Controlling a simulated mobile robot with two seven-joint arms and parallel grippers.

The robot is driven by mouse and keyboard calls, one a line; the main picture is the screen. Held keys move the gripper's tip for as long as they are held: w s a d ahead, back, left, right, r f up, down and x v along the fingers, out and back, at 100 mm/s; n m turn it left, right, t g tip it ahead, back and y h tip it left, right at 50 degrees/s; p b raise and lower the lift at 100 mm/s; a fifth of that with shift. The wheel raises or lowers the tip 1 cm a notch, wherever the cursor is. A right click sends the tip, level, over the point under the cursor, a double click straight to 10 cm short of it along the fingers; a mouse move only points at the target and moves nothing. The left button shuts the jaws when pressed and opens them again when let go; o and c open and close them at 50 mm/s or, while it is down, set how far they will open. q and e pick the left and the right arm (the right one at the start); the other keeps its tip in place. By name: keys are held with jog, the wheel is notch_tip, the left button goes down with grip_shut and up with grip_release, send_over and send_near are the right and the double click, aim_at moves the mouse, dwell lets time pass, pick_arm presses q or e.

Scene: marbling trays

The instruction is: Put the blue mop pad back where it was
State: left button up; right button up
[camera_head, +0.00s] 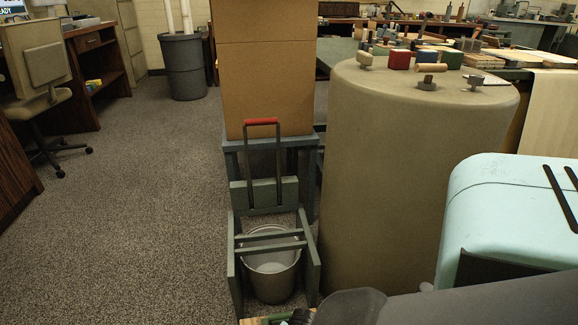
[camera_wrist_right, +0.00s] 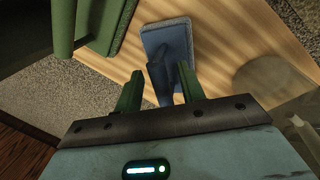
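The blue mop pad (camera_wrist_right: 178,36) shows in the right wrist view. It has a flat, roughly rectangular base and a blue upright part that points towards my right gripper. It rests on a light wooden surface (camera_wrist_right: 235,40). My right gripper (camera_wrist_right: 159,88) is open, with its green fingers apart on either side of the upright part. A gap shows on the left side; contact on the right side is unclear. The pad cannot be made out in the head view. My left gripper is in neither view.
In the head view, a grey-green frame (camera_head: 236,270) with a red-handled bar holds a bucket (camera_head: 272,285). A large drum (camera_head: 400,170) with small blocks on top stands to its right. A cardboard box (camera_head: 265,80) stands behind.

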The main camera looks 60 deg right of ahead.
pick_arm(q)
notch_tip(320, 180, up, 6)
jog(key=p, duration=0.5)
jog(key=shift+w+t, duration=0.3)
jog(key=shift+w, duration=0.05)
pick_arm(e)
jog(key=v, duration=1)
jog(key=shift+r, duration=0.35)
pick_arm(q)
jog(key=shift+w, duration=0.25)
pick_arm(e)
jog(key=shift+s, duration=0.1)
